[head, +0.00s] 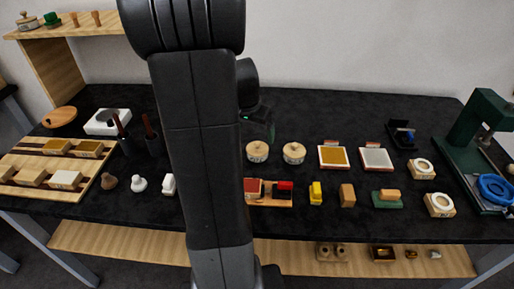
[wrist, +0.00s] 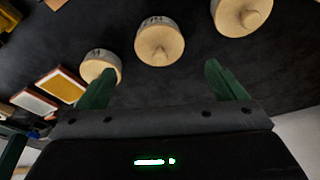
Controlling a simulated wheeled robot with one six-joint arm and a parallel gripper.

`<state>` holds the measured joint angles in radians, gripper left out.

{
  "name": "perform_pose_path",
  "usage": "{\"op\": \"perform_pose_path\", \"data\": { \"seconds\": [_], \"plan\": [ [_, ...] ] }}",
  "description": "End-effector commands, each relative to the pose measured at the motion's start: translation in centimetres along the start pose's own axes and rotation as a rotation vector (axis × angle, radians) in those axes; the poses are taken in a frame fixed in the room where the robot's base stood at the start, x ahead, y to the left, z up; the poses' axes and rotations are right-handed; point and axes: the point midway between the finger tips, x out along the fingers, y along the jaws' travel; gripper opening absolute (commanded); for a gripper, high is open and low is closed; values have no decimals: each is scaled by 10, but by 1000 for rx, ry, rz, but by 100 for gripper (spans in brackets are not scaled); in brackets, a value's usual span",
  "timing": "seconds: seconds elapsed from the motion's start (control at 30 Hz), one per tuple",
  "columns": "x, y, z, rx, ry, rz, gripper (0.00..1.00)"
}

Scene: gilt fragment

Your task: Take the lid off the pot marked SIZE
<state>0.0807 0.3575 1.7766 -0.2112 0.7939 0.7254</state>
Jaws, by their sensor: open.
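Round pots with pale wooden knobbed lids stand on the dark bench. The head view shows one lidded pot (head: 257,151) just right of my arm and another lidded pot (head: 293,152) beside it. The wrist view shows three: a left pot (wrist: 100,66), a middle pot (wrist: 158,43) and a right pot (wrist: 240,14), cut by the top edge. Their labels are too small or turned to read, so I cannot tell which says SIZE. My gripper (wrist: 160,78) is open and empty, its green fingers apart and short of the middle pot. It also shows in the head view (head: 260,128), behind the pots.
A gold-faced panel (head: 333,157) and a silvery panel (head: 376,159) lie right of the pots. A green press (head: 484,130) stands far right. My arm hides the bench's middle left.

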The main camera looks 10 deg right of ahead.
Motion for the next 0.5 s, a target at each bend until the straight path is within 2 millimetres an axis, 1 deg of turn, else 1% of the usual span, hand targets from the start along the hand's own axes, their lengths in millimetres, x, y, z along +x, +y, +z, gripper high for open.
{"op": "perform_pose_path", "data": {
  "seconds": [0.03, 0.1, 0.27, 0.33, 0.5],
  "plan": [
    [7, 0, 0, 0, -2, 1, 90],
    [14, 0, 0, -1, -1, 1, 90],
    [21, 0, -1, -1, 0, 0, 90],
    [27, 0, -2, 0, -1, 1, 90],
    [48, 1, -6, 0, -3, 1, 90]
  ]
}}
